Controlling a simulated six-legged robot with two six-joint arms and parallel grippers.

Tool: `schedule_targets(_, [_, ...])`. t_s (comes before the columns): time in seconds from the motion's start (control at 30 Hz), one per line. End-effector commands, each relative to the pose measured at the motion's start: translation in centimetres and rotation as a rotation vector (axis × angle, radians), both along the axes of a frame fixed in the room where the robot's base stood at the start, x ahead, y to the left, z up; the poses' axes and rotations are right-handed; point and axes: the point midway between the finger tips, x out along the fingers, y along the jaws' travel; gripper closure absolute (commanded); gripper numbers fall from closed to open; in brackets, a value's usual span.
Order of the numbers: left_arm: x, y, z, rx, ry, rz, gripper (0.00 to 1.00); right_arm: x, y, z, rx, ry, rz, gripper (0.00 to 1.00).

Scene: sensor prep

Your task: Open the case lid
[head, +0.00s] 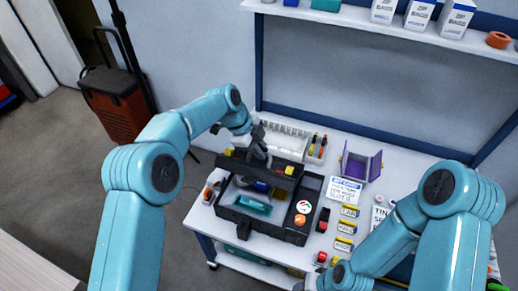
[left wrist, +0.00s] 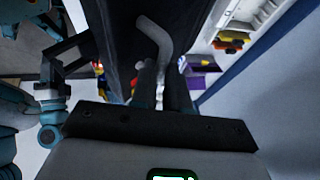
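The black case (head: 290,232) stands on the white table with its interior showing, and a teal tool (head: 253,204) lies inside. Its dark lid (head: 280,178) is raised and tilted up along the back side of the opening. My left gripper (head: 259,150) is at the lid's upper edge. In the left wrist view, the fingers (left wrist: 162,92) are by a grey curved bar (left wrist: 155,38), with a dark panel behind.
A white bin (head: 275,138) stands behind the case, and a purple open box (head: 360,165) is to the right. Labelled cards (head: 345,227) and small parts lie right of the case. A shelf (head: 400,30) with boxes is above. An orange-brown wheeled case (head: 118,105) stands on the floor.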

Motion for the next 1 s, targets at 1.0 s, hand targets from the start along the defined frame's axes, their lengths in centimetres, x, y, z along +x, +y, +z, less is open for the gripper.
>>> schedule_targets(1.0, [-0.9,4.9,10.5,0.001,-0.002,0.001,0.61,0.0,0.0,0.0,0.000,0.000,0.000,0.57])
